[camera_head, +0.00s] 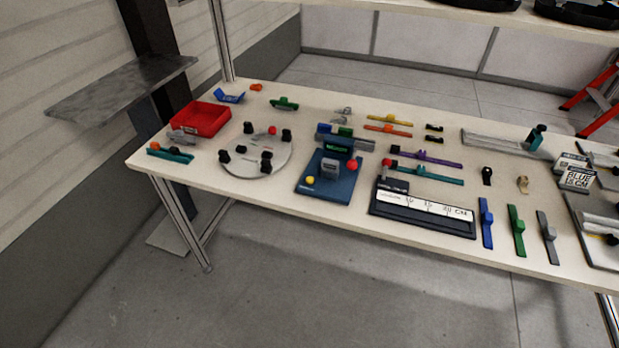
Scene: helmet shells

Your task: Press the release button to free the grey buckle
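My gripper is not in view, and nothing is seen touching the grey piece.
The long table (235,188) is crowded. A sizing board (422,210) lies left of the straps, and a blue fixture (325,187) and round grey plate (262,166) lie farther left. The floor in front is clear.

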